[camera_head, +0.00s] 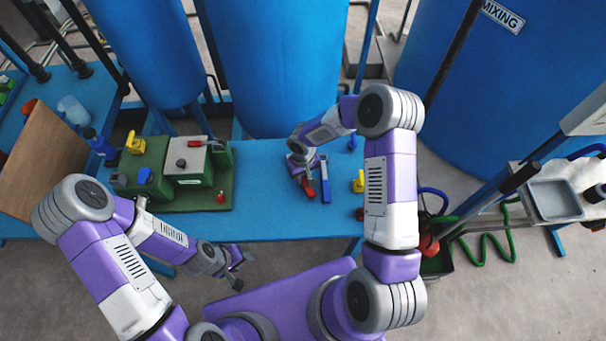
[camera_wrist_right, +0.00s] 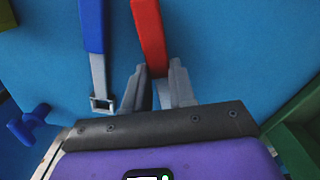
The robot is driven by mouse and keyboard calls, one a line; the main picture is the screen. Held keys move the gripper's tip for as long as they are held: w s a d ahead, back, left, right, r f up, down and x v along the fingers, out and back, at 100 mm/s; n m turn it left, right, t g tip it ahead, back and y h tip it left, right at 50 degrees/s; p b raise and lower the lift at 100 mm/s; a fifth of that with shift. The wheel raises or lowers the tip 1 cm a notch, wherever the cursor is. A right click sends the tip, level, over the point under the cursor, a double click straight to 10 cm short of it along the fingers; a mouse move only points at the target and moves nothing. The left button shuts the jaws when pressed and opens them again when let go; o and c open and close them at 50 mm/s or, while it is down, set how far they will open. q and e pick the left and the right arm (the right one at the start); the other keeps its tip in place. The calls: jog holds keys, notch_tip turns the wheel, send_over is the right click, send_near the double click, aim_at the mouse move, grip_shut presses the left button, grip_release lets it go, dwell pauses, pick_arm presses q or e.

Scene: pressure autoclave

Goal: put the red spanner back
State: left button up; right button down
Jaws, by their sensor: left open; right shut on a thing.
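The red spanner (camera_head: 308,187) is at the right part of the blue table, under my right gripper (camera_head: 304,178). In the right wrist view its red handle (camera_wrist_right: 150,38) runs away from between the two grey fingers of my right gripper (camera_wrist_right: 158,85), which is shut on its grey metal end. That end is mostly hidden by the fingers. A blue spanner (camera_head: 325,182) lies beside it; the right wrist view shows its blue handle and grey open end (camera_wrist_right: 98,85), apart from the fingers. My left gripper (camera_head: 239,266) is open and empty in front of the table.
The blue table (camera_head: 265,200) is clear between the spanners and a green machine (camera_head: 190,170) with a red-handled lever on the left. A yellow object (camera_head: 358,182) stands right of the spanners, and a blue tap-like piece (camera_head: 352,144) behind it. Blue tanks (camera_head: 280,60) rise behind.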

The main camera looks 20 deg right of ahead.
aim_at(303, 178)
jog(key=shift+f+b, duration=0.65)
jog(key=c, duration=0.8)
grip_release()
jog(key=shift+c, duration=0.2)
jog(key=shift+r, duration=0.1)
notch_tip(303, 178, up, 8)
jog(key=shift+f+p, duration=0.25)
jog(key=shift+p, duration=0.65)
jog(key=shift+s+f, duration=0.1)
